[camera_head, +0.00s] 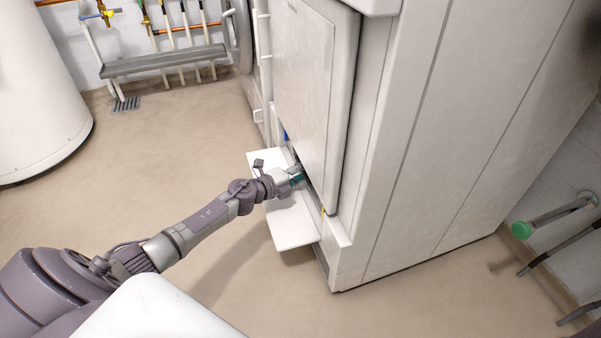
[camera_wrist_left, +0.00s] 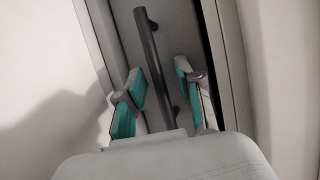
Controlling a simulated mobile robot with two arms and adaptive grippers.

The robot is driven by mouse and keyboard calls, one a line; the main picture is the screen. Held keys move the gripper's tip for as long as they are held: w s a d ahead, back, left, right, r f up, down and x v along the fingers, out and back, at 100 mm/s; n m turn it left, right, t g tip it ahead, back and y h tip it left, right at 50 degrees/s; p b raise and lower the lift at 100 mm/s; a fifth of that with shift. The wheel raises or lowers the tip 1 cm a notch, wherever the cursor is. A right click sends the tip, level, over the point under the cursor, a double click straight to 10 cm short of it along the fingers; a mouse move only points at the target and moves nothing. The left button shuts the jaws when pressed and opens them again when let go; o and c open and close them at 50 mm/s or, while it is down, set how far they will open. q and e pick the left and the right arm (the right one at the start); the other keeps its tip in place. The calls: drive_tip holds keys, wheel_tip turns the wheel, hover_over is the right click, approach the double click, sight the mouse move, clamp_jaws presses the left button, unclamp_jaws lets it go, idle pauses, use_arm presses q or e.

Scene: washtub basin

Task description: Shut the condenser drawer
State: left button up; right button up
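In the head view, a tall white machine has a low opening (camera_head: 310,190) behind a folded-down white flap (camera_head: 292,225). My left gripper (camera_head: 297,176) reaches over the flap into this opening. In the left wrist view, a grey front with a long dark bar handle (camera_wrist_left: 152,42) lies ahead; it appears to be the condenser drawer (camera_wrist_left: 185,35). My left gripper (camera_wrist_left: 163,80) is open there, with one teal-padded finger on each side of the handle. I cannot tell whether the fingers touch it or how far the drawer stands out. My right gripper is out of view.
The machine's big door (camera_head: 305,80) hangs just above the opening. A white cylindrical tank (camera_head: 35,90) stands at the far left. Pipes and a grey trough (camera_head: 165,62) line the back wall. The floor (camera_head: 165,150) left of the flap is clear.

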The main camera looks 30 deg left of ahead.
use_arm(q)
drive_tip(key=shift+s+a, duration=0.15)
drive_tip(key=shift+s, duration=0.15)
drive_tip(key=v, duration=1.1)
drive_tip(key=shift+s+r, duration=0.15)
drive_tip(key=shift+s, duration=0.05)
